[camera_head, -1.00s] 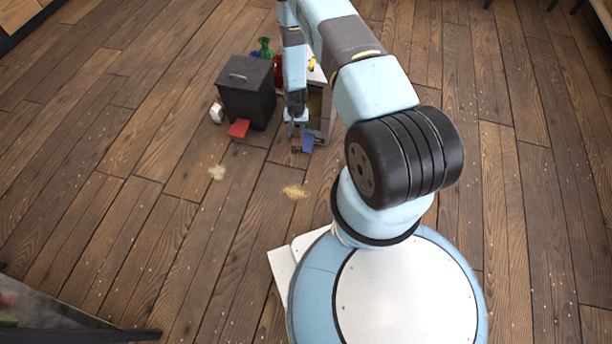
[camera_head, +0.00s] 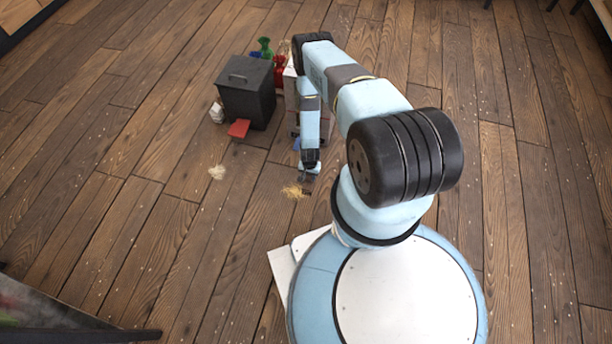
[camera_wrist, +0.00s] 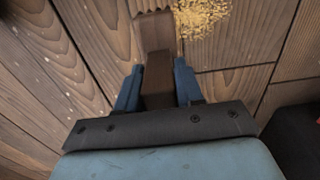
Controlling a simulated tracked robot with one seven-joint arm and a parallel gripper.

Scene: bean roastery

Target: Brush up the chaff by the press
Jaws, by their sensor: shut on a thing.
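My gripper (camera_head: 309,176) is low over the floor and shut on a brown wooden brush (camera_wrist: 156,75); in the wrist view it also shows (camera_wrist: 158,92), with the brush between its blue fingers. A golden chaff pile (camera_head: 293,191) lies on the floor just left of the brush. It also shows in the wrist view (camera_wrist: 200,17), beside the brush's far end. A paler pile (camera_head: 217,172) lies farther left. I cannot make out the press for certain; a red object (camera_head: 280,68) stands behind the bin, partly hidden.
A dark lidded bin (camera_head: 246,92) stands at the back, with a red flat piece (camera_head: 238,128) in front and a small white object (camera_head: 217,113) beside it. A blue item (camera_head: 297,143) is partly hidden behind my arm. The floor left of the piles is clear.

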